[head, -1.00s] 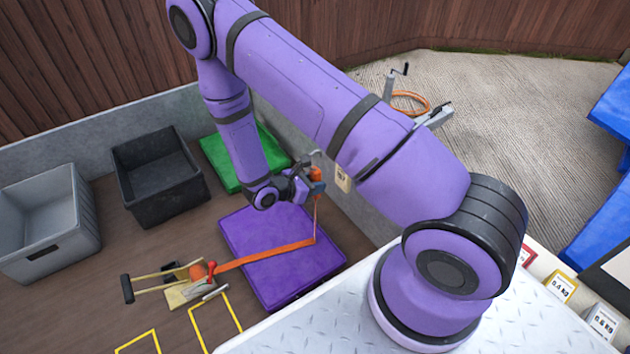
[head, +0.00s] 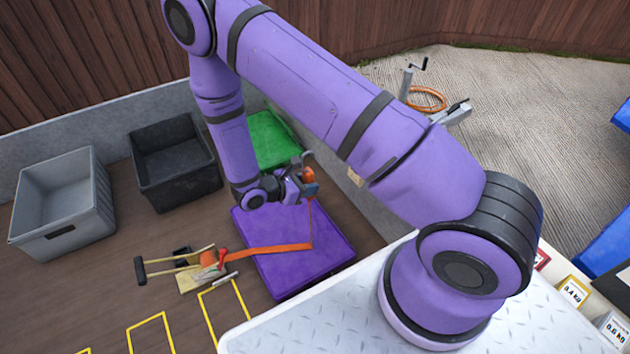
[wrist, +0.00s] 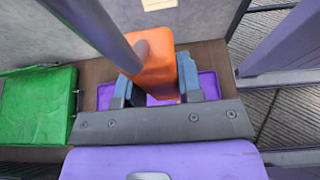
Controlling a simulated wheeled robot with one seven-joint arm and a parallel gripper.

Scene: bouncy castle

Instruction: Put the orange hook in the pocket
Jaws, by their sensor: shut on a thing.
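My gripper (head: 308,187) is shut on the orange hook (head: 309,174), above the far part of the purple pad. In the wrist view, the orange body of the hook (wrist: 157,68) sits between my blue-grey fingers (wrist: 160,92), and its grey metal part reaches toward the upper left. I cannot make out a pocket for certain; a pale patch (head: 355,178) on the low grey wall is mostly hidden by my arm.
The purple pad (head: 300,268) and a green pad (head: 270,140) lie along the low wall. A black crate (head: 176,182) and a grey crate (head: 62,212) stand at the left. Yellow outlines (head: 152,332) mark the brown floor. A metal deck (head: 330,315) is in front.

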